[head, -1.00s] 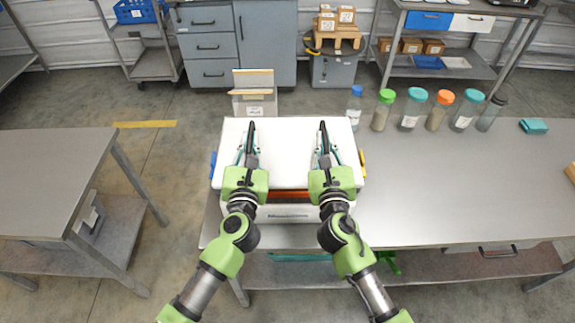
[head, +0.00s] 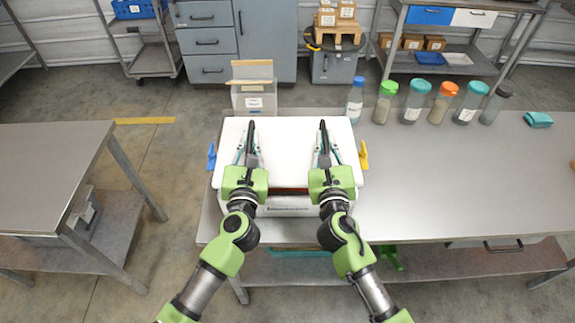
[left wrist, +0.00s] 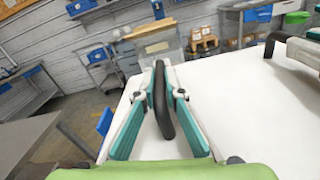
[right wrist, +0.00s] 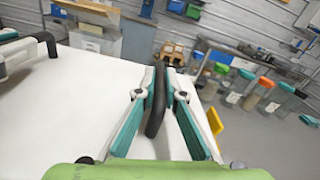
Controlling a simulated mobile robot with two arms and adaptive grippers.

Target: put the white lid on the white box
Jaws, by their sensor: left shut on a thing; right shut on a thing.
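The white lid (head: 288,152) is a flat panel with two black handles, held level over the white box (head: 284,211). My left gripper (head: 250,148) is shut on the left handle (left wrist: 162,100). My right gripper (head: 325,148) is shut on the right handle (right wrist: 156,100). The lid hides most of the box; the front wall shows below it, with a thin reddish strip between my wrists. A blue latch (head: 211,157) sticks out at the left and a yellow latch (head: 364,156) at the right. I cannot tell whether the lid touches the rim.
The box stands at the left end of the grey table (head: 450,180). Several capped bottles (head: 415,101) line the table's back edge, with a teal cloth (head: 538,119) to the right. A clear bin (head: 254,98) is behind the lid. Another table (head: 50,165) stands left, across a floor gap.

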